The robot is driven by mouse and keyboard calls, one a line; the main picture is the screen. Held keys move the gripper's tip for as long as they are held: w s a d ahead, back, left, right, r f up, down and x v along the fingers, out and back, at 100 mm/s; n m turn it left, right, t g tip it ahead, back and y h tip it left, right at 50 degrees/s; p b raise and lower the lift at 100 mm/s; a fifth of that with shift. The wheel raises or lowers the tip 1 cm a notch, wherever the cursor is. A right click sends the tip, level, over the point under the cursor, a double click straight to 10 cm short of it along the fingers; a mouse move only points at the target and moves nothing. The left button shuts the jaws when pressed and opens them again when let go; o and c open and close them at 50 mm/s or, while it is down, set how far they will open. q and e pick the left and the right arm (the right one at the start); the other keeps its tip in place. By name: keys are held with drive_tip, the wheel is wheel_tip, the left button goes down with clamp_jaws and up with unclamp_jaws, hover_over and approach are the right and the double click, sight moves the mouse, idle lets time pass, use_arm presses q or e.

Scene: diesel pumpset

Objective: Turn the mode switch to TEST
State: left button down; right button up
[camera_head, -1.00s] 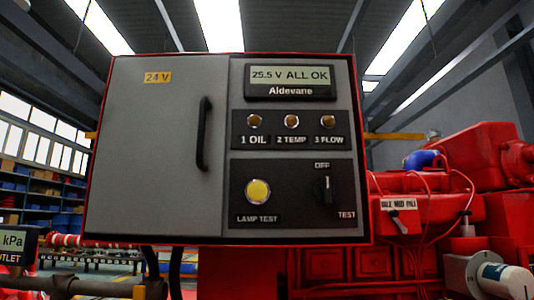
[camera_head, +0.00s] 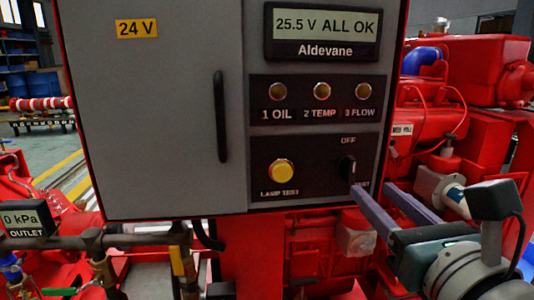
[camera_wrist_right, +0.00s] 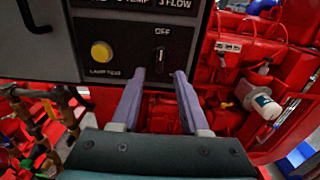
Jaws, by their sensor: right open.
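The mode switch (camera_head: 347,168) is a black knob on the lower black panel, with OFF above it and TEST at its lower right. Its pointer looks about upright, toward OFF; it also shows in the right wrist view (camera_wrist_right: 160,60). My right gripper (camera_head: 371,190) is open and empty, just below and right of the knob, and one finger overlaps the TEST label. In the right wrist view its two fingertips (camera_wrist_right: 160,76) lie below the knob, one toward each side, apart from it. My left gripper is not in view.
The yellow lamp test button (camera_head: 281,172) is left of the switch. A display (camera_head: 325,36) reads 25.5 V ALL OK. A black door handle (camera_head: 220,117) sticks out at left. Red engine parts (camera_head: 440,120) stand right of the cabinet, and pipes (camera_head: 140,238) run below it.

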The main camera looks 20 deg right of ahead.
sight(353, 171)
drive_tip(key=x, duration=0.7)
drive_tip(key=shift+w+d, duration=0.15)
drive_tip(key=shift+w, duration=0.25)
clamp_jaws()
